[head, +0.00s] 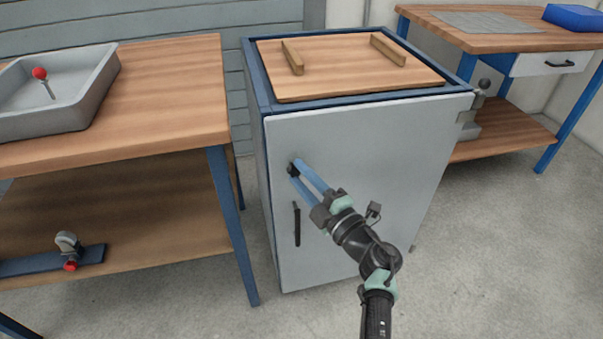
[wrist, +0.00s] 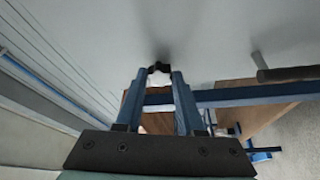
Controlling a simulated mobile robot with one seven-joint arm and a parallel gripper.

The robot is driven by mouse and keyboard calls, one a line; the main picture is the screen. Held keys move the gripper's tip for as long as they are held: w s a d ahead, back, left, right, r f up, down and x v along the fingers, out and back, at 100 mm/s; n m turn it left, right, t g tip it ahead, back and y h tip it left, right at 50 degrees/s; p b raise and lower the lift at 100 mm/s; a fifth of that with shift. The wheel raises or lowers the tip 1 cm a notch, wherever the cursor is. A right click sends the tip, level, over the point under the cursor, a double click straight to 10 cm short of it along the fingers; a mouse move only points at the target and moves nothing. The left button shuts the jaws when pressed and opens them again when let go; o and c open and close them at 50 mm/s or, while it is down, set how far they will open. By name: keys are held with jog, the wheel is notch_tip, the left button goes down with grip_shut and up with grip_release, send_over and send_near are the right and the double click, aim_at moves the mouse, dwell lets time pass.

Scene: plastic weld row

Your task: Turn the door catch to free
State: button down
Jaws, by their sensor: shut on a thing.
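The door catch (head: 291,169) is a small dark piece near the upper left edge of the grey cabinet door (head: 370,150). The door looks shut against the blue-framed cabinet. My gripper (head: 297,171) reaches the catch from the front, its two blue fingers shut on it. In the wrist view the fingers (wrist: 158,80) run up to the dark catch (wrist: 158,67), which shows between and just beyond their tips. The fingers hide part of the catch, so I cannot tell which way it is turned.
A dark bar handle (head: 297,224) is on the door below the catch. A wooden board with two wooden strips (head: 345,68) tops the cabinet. A wooden bench (head: 170,95) with a grey tray (head: 60,95) stands close on the left. The floor at right (head: 500,245) is clear.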

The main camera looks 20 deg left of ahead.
dwell(0.4)
jog(key=c, duration=0.5)
grip_release()
jog(key=p+v, duration=0.4)
jog(key=v, duration=0.9)
jog(key=shift+r+p, duration=0.2)
jog(key=shift+p, duration=0.1)
